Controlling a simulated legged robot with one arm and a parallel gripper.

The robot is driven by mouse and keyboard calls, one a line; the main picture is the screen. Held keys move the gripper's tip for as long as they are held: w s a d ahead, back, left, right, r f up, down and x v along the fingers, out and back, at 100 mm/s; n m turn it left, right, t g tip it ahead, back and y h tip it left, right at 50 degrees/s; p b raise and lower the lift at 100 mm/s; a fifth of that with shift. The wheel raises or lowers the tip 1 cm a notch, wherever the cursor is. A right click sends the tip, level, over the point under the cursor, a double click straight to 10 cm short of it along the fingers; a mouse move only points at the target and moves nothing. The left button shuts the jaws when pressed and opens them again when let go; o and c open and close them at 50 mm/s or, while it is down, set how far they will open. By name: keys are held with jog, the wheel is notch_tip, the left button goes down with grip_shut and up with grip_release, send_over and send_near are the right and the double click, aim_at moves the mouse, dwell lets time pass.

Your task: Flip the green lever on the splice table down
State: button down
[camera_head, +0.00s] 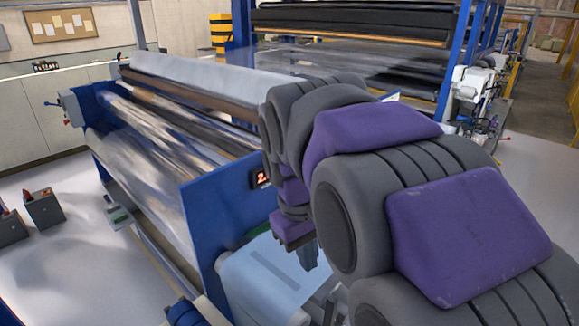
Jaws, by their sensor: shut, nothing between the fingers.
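My arm covers the right middle of the view. My gripper (308,258) points down below the purple wrist, small and partly hidden by the arm. It is shut, with nothing seen in it. Below it is a pale blue flat surface (262,272) with a darker strip, at the near end of the blue roller machine; it may be the splice table. I cannot make out a green lever; it may be hidden behind my arm.
The blue roller machine (208,212) with shiny film runs back to the left. A small red display (262,178) sits beside my wrist. Dark boxes (43,208) stand on the floor at left. A second blue-framed machine (453,60) stands behind. Floor at right is open.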

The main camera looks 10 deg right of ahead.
jog(key=w+a+r+n+p, duration=0.1)
jog(key=w+a+r+p, duration=0.1)
jog(key=w+r+p, duration=0.3)
jog(key=w+a+r+n+t+p, duration=0.1)
jog(key=w+r+p, duration=0.4)
jog(key=r, duration=0.8)
jog(key=w+a+n, duration=0.1)
jog(key=w, duration=0.1)
jog(key=shift+w+h+p, duration=0.3)
jog(key=shift+w+p, duration=0.05)
jog(key=shift+w, duration=0.05)
jog(key=shift+d, duration=0.2)
jog(key=s+d+f+b, duration=0.1)
jog(key=d+f+b, duration=0.2)
jog(key=f, duration=0.9)
jog(key=shift+d, duration=0.8)
jog(key=shift+f, duration=0.1)
